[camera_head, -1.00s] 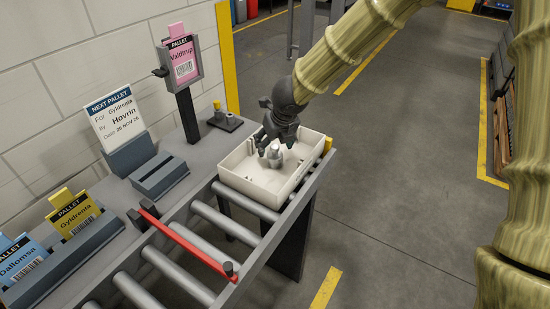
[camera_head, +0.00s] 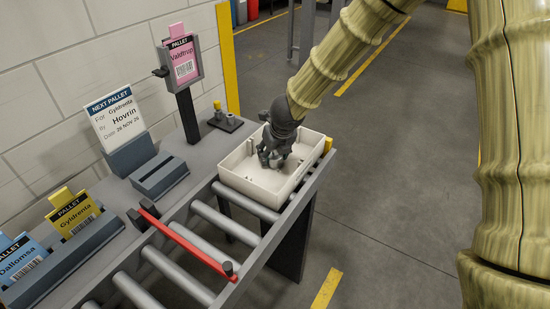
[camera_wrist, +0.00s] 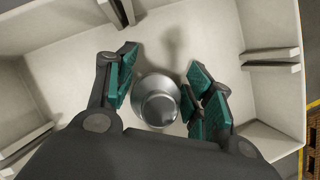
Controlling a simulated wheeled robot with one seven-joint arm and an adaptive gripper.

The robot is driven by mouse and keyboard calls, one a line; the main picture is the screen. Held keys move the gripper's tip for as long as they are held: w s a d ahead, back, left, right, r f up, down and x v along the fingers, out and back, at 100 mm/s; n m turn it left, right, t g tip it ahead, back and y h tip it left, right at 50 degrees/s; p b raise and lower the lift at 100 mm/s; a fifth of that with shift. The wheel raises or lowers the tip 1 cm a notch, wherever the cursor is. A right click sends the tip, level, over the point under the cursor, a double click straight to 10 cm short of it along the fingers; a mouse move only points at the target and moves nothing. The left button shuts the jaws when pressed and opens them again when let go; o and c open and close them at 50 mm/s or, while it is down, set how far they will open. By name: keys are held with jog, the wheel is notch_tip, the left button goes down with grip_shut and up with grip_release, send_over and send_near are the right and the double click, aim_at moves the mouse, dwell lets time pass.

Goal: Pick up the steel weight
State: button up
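The steel weight (camera_wrist: 156,98) is a shiny round piece with a narrower top, standing in the cream tray (camera_wrist: 262,30). In the wrist view it sits between the two green-padded fingers of my gripper (camera_wrist: 160,88). The fingers are apart, with a gap showing on the left side and a smaller one on the right. In the head view my gripper (camera_head: 271,157) is down inside the tray (camera_head: 245,180) and hides most of the weight.
The tray stands at the end of a roller conveyor (camera_head: 225,222) with a red bar (camera_head: 185,245) across it. A post with a pink pallet card (camera_head: 183,60) stands behind. The tray walls and inner ribs (camera_wrist: 270,58) surround my gripper.

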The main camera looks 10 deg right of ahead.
grip_shut()
jog(key=shift+r, duration=0.15)
